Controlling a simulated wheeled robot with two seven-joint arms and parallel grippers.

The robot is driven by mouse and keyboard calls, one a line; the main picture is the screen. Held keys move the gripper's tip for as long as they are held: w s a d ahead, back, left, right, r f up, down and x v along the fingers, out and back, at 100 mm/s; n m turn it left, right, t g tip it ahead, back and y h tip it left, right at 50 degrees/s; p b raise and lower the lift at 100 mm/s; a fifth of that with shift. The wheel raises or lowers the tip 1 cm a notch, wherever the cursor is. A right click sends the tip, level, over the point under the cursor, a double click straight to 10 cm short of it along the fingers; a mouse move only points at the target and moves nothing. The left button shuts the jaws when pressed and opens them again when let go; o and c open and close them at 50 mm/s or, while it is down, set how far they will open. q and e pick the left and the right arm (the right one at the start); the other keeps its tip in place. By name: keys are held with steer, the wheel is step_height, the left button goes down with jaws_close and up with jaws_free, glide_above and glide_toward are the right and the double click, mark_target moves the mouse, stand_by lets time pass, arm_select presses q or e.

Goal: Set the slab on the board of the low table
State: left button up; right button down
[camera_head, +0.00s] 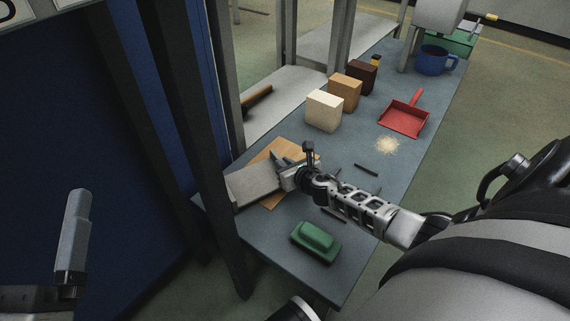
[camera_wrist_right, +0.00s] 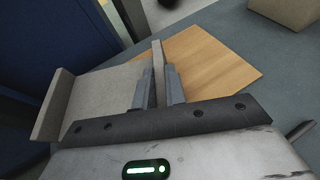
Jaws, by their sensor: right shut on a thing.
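The slab (camera_head: 255,182) is a light grey plate with raised edges. My right gripper (camera_head: 284,170) is shut on it at its right side. In the right wrist view the fingers (camera_wrist_right: 159,88) close on an upright rib of the slab (camera_wrist_right: 108,88). The wooden board (camera_head: 272,152) lies on the low table (camera_head: 385,65), and it also shows in the right wrist view (camera_wrist_right: 215,62). The slab covers part of the board and reaches past its left side; I cannot tell whether they touch. One finger of my left gripper (camera_head: 76,232) shows at the lower left, away from the table.
A dark post (camera_head: 215,190) stands close to the slab's left end. A green block-like thing (camera_head: 316,240) lies in front of the board.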

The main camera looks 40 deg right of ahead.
steer(key=c, duration=1.9)
jaws_free()
steer(key=shift+f, duration=0.1)
arm_select(q)
steer(key=shift+r, duration=0.15)
arm_select(e)
steer(key=o, duration=0.4)
steer(key=shift+o, duration=0.2)
steer(key=shift+r, duration=0.2)
steer(key=p+v, duration=0.2)
steer(key=v, duration=0.2)
steer(key=shift+r, duration=0.15)
arm_select(q)
step_height(320, 180, down, 7)
steer(key=s+n+g+y+p, duration=0.2)
steer(key=n+g, duration=0.2)
steer(key=shift+s+d+p, duration=0.2)
steer(key=shift+d+p, duration=0.1)
steer(key=shift+d, duration=0.1)
arm_select(e)
steer(key=v, duration=0.8)
